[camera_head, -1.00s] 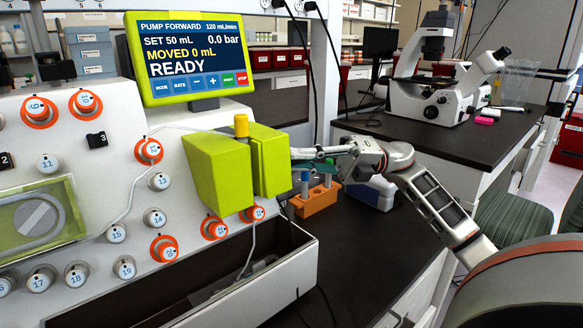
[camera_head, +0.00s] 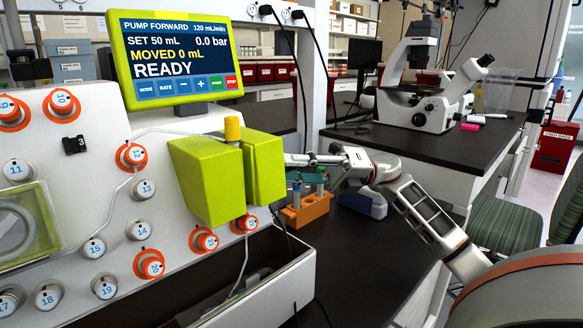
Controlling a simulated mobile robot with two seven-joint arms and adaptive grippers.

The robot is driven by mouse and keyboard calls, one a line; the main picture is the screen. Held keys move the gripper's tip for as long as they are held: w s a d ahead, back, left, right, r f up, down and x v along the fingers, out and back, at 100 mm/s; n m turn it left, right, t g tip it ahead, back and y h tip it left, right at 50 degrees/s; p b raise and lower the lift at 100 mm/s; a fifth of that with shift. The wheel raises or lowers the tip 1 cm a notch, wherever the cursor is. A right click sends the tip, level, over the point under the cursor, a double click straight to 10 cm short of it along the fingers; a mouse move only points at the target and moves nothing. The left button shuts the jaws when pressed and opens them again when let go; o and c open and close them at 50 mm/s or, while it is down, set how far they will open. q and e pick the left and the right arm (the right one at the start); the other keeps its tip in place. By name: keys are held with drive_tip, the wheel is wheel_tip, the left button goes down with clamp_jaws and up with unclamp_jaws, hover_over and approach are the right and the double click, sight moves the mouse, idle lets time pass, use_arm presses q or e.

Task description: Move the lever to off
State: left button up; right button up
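The cell processor (camera_head: 95,150) is a white machine with numbered round knobs, some ringed in orange. A lime-green housing (camera_head: 205,180) in two blocks stands out from its right side, with a yellow cylinder (camera_head: 232,129) on top. I cannot make out a part marked as the lever or an "off" mark. My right gripper (camera_head: 298,160) is beside the right face of the green housing, its fingers pointing left toward it. Its fingertips are small and partly hidden at the block's edge, so contact and opening are unclear. My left gripper is not in view.
A lime-framed screen (camera_head: 175,58) reading READY stands above the machine. An orange tube rack (camera_head: 304,209) sits on the dark bench (camera_head: 375,240) below my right gripper. An open tray (camera_head: 305,270) juts from the machine's base. A microscope (camera_head: 420,95) stands on the far bench.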

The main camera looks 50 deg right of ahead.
drive_tip(key=shift+w+a, duration=0.1)
drive_tip(key=shift+r, duration=0.1)
drive_tip(key=shift+d, duration=0.2)
drive_tip(key=v, duration=1.2)
drive_tip(key=shift+a, duration=0.2)
